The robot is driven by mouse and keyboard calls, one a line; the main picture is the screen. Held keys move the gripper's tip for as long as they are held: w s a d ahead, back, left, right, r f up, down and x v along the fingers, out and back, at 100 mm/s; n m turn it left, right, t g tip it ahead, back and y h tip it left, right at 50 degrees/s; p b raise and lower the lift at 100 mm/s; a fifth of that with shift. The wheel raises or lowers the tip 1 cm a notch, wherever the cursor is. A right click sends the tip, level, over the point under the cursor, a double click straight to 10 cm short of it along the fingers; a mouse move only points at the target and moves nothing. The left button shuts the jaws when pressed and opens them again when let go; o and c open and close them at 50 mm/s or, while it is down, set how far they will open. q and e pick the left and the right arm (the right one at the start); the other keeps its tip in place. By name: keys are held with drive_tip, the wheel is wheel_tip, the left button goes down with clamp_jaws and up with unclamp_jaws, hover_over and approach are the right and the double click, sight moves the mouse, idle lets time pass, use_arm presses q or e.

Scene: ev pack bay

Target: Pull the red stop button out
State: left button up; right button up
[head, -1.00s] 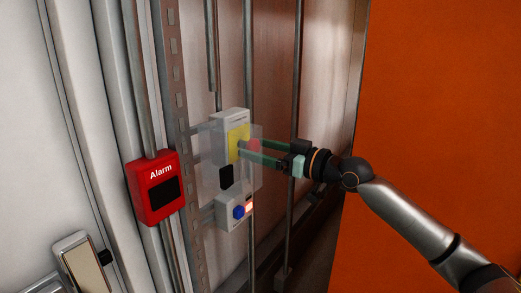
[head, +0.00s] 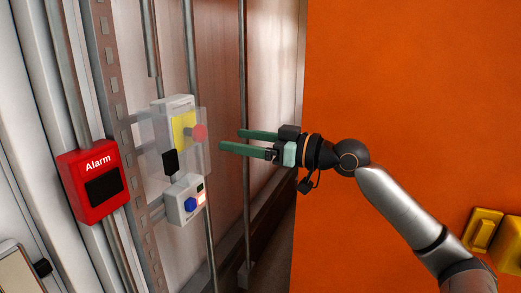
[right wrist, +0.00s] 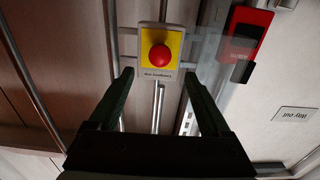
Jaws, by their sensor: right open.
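The red stop button (head: 199,131) is a round knob on a yellow plate (head: 182,134), on a pale grey box. In the right wrist view, the button (right wrist: 159,57) lies ahead of and between my finger tips, beyond them. My right gripper (head: 231,140) is open and empty, pointing at the button from the right with a gap. It also frames the button in the right wrist view (right wrist: 158,77). A clear panel with a black tab (head: 170,161) stands at the box's side; in the head view it overlaps the box. My left gripper is not in view.
A red alarm box (head: 95,181) is left of the button. A smaller grey box with a blue knob (head: 190,204) sits below. Vertical metal rods stand around and behind them. An orange wall (head: 400,90) fills the right, with yellow fittings (head: 483,230) low down.

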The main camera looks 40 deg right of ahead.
drive_tip(key=shift+b+v, duration=0.35)
drive_tip(key=shift+v, duration=1.65)
wheel_tip(320, 180, down, 30)
drive_tip(key=a+m+g+h+p, duration=0.1)
drive_tip(key=m+g+h+p, duration=0.3)
drive_tip(key=h+p, duration=0.1)
drive_tip(key=s+a+f+g+p, duration=0.1)
drive_tip(key=s+a+f+p, duration=0.1)
drive_tip(key=s+a+f, duration=0.5)
drive_tip(key=s+a+f+n+g+p, duration=0.1)
drive_tip(key=s+a+f+g+p, duration=0.1)
drive_tip(key=s+a+f, duration=0.6)
drive_tip(key=a, duration=0.6)
drive_tip(key=shift+s+a+f+n+y, duration=0.2)
drive_tip(key=shift+s+f+n+y, duration=0.05)
drive_tip(key=shift+f+n+y, duration=0.05)
